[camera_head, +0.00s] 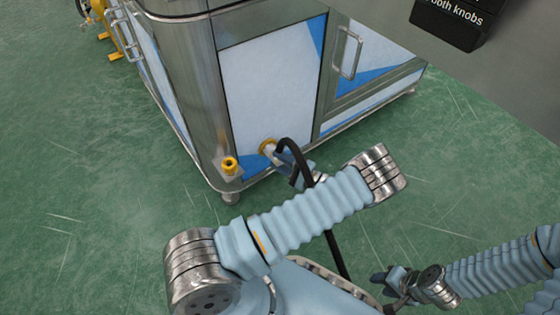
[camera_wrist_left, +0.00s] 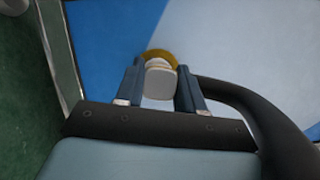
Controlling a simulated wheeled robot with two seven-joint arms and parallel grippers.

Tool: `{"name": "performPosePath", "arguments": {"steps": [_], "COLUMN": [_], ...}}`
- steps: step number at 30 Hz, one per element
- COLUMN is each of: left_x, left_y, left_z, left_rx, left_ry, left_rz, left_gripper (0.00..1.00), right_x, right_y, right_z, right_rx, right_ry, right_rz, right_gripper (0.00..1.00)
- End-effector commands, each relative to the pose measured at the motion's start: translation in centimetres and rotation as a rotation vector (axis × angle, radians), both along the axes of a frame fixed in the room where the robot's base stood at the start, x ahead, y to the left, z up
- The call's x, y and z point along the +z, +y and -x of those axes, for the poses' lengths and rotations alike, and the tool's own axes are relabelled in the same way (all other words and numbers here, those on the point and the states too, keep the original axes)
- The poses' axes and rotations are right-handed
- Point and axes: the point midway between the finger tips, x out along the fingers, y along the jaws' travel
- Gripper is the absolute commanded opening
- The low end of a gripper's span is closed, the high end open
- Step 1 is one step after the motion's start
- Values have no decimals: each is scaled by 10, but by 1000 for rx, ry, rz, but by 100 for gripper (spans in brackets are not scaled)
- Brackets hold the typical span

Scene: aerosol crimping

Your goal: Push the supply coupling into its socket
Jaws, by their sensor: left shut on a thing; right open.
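The supply coupling (camera_wrist_left: 160,84), a pale grey-white piece, sits between the two fingers of my left gripper (camera_wrist_left: 159,92), which is shut on it. A black hose (camera_head: 307,155) bends up from it and hangs down behind my left arm. My right gripper (camera_head: 386,291) is open and empty, low at the right.
The steel cabinet (camera_head: 270,80) has white and blue panels and a door handle (camera_head: 347,52). Green floor (camera_head: 110,220) is clear to the left.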

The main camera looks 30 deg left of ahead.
Motion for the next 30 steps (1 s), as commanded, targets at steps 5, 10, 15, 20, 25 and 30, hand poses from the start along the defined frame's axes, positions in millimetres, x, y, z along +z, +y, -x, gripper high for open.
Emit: {"name": "performPosePath", "arguments": {"steps": [5,10,15,20,25,30], "left_x": [0,0,0,0,0,-1], "left_y": [1,3,3,3,3,-9], "left_z": [0,-1,-1,-1,-1,-2], "left_rx": [0,0,0,0,0,-3], "left_ry": [0,0,0,0,0,-1], "left_rz": [0,0,0,0,0,0], "left_gripper": [0,0,56,68,68,68], "right_x": [0,-1,-1,-1,-1,0], "right_y": [0,0,0,0,0,0], "right_z": [0,0,0,0,0,-1], "right_rx": [0,0,0,0,0,-3], "right_ry": [0,0,0,0,-1,-4], "right_rz": [0,0,0,0,0,1], "right_gripper": [43,43,43,43,43,43]}}
